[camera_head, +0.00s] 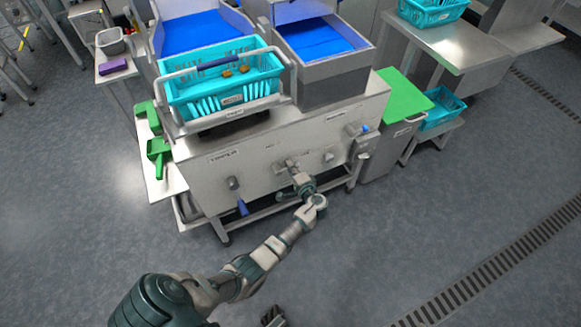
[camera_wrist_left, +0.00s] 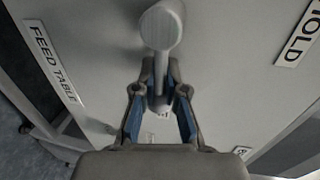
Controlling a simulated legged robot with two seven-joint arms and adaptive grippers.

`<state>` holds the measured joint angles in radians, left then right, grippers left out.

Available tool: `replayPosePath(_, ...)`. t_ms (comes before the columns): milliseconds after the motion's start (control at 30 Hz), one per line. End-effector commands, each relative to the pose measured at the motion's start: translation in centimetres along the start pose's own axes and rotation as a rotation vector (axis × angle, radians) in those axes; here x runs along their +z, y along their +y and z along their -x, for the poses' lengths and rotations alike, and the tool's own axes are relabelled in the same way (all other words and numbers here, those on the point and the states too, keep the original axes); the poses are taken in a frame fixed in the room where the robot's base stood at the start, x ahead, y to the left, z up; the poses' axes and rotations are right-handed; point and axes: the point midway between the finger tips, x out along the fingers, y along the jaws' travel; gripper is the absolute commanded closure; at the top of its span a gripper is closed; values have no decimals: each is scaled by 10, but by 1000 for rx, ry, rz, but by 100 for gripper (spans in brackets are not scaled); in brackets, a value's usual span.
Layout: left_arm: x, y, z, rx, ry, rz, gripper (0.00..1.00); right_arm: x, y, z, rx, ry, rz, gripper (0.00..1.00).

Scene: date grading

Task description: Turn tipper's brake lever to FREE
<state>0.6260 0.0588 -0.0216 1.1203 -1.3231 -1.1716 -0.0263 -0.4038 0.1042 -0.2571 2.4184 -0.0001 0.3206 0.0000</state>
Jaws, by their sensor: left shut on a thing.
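The tipper's machine has a grey steel front panel (camera_head: 270,150) with several levers on it. My left gripper (camera_head: 298,180) is at the middle of this panel. In the left wrist view my left gripper (camera_wrist_left: 158,110) is shut on a grey lever (camera_wrist_left: 162,35), with its blue-padded fingers on either side of the lever's lower end. A HOLD label (camera_wrist_left: 300,35) is at the upper right and a FEED TABLE label (camera_wrist_left: 52,62) at the left. A FREE label cannot be read. A dark part of mine at the head view's bottom edge may be my right gripper.
A turquoise crate (camera_head: 205,104) with a few dates sits above. Green scoops (camera_head: 158,150) lie on a side shelf. The floor (camera_head: 400,240) in front is clear.

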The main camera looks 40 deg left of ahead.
Motion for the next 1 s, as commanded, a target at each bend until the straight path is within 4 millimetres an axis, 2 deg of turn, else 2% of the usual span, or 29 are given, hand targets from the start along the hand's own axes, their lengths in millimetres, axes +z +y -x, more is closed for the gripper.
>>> replayPosePath(233, -4, 0, 1, 1, 10, -1, 100, 0, 0, 0, 0, 0, -1, 100)
replayPosePath(300, -4, 0, 1, 1, 10, -1, 77, 0, 0, 0, 0, 0, -1, 100)
replayPosePath(367, -4, 0, 1, 1, 10, -1, 63, 0, 0, 0, 0, 0, -1, 100)
replayPosePath(733, -1, 0, 6, 1, 5, 0, 63, -2, -2, 2, -2, 1, -2, 100)
replayPosePath(867, -1, 1, 25, 2, 6, 1, 63, -2, -1, 2, -2, 2, -1, 100)
replayPosePath(1000, -2, 2, 57, 3, 8, 1, 63, -2, -1, 2, -2, 3, -1, 100)
